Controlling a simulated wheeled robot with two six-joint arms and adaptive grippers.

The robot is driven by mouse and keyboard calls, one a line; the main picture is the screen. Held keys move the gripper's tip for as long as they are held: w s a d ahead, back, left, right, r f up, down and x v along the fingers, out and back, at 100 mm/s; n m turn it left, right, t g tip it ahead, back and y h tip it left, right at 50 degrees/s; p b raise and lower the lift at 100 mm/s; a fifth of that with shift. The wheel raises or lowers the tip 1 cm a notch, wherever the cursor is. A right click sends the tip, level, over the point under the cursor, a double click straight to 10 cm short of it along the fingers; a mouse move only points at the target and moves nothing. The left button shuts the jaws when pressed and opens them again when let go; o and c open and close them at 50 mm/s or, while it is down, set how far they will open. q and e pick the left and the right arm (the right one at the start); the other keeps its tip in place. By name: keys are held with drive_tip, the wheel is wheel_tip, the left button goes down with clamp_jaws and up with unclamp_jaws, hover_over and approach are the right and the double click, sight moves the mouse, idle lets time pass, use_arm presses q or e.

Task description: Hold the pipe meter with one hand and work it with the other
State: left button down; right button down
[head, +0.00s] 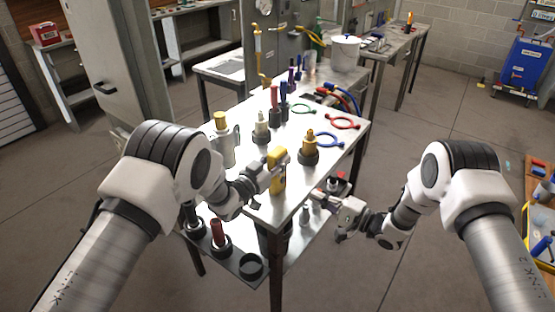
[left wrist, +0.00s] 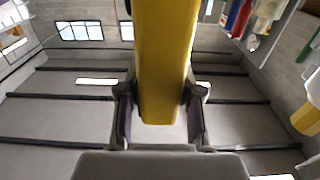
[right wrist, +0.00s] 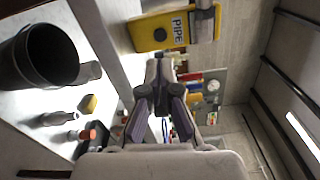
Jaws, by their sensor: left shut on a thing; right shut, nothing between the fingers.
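The yellow pipe meter (head: 278,176) is upright above the table's near end in the head view. My left gripper (head: 268,174) is shut on it. The left wrist view shows the meter's yellow body (left wrist: 165,65) between the two fingers. In the right wrist view the meter (right wrist: 150,33) is near the top, with a "PIPE" label and a dark round button facing me. My right gripper (head: 318,198) is shut and empty, lower and to the right of the meter, off the table's edge. Its closed fingertips (right wrist: 158,78) are apart from the meter.
The metal table (head: 280,212) holds several bottles, a black-based yellow-topped part (head: 310,150), a red ring (head: 342,122) and a blue ring (head: 328,140). A lower shelf (head: 230,258) carries more parts. A white pot (head: 345,53) stands at the back.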

drive_tip(key=n+g+h, duration=0.5)
drive_tip(key=n+h, duration=0.3)
drive_tip(key=n, duration=0.3)
approach(283, 188)
drive_tip(key=x, duration=0.4)
drive_tip(key=shift+s, duration=0.15)
idle(0.9)
